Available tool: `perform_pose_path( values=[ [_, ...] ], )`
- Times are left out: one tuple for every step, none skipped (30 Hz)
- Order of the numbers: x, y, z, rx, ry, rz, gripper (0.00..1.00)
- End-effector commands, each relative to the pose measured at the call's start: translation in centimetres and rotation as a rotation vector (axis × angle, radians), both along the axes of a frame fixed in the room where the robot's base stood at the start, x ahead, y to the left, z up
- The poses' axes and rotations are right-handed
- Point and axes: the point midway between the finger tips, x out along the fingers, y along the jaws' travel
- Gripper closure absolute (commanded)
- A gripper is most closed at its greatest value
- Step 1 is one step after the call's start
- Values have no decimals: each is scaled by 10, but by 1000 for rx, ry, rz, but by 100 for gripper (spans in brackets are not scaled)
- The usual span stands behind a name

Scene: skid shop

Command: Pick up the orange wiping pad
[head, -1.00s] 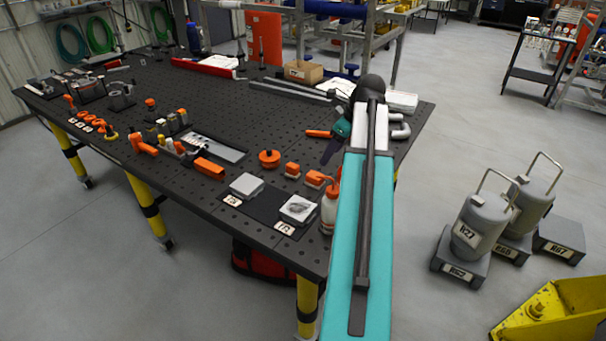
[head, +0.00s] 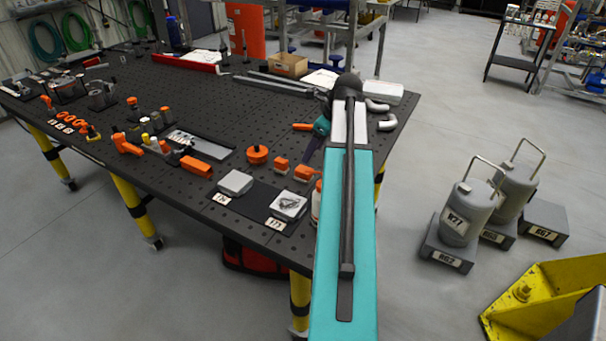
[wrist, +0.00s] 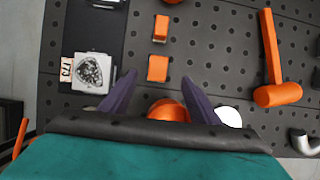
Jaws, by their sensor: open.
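Two small orange blocks lie on the black perforated table, the left one (head: 281,164) and the right one (head: 305,173). In the wrist view they are the upper block (wrist: 160,28) and the lower block (wrist: 157,68). I cannot tell for sure which orange piece is the wiping pad. My gripper (head: 309,156) hangs near the right block, mostly hidden by my arm. In the wrist view my open gripper (wrist: 160,76) has its two purple fingers on either side of the lower block's line, with nothing held. A rounded orange thing (wrist: 168,110) shows between the finger bases, partly hidden.
A dark mat holds a grey plate (head: 235,183) and a patterned plate (head: 288,206). A white bottle (head: 316,207) is half hidden by my arm. An orange hammer (wrist: 270,50) lies to the right in the wrist view. An orange round knob (head: 257,154) stands left of the blocks.

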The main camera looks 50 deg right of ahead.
Motion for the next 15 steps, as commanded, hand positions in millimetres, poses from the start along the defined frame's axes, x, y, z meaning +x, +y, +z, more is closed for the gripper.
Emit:
perform_pose_path(
  values=[
    [2,1,-5,2,1,1,44],
    [3,1,-8,2,1,1,44],
    [4,2,-11,2,2,1,44],
    [6,2,-14,2,1,1,44],
    [7,2,-17,1,1,0,44],
    [8,3,-20,2,1,1,44],
    [9,3,-24,2,1,1,44],
    [10,4,-26,2,3,1,44],
    [12,4,-30,2,1,1,44],
    [13,4,-32,1,1,0,44],
    [15,4,-35,1,1,2,44],
    [16,5,-39,2,2,2,44],
    [17,5,-42,2,2,2,44],
    [18,5,-44,1,1,2,44],
    [19,6,-46,0,1,1,44]
  ],
)
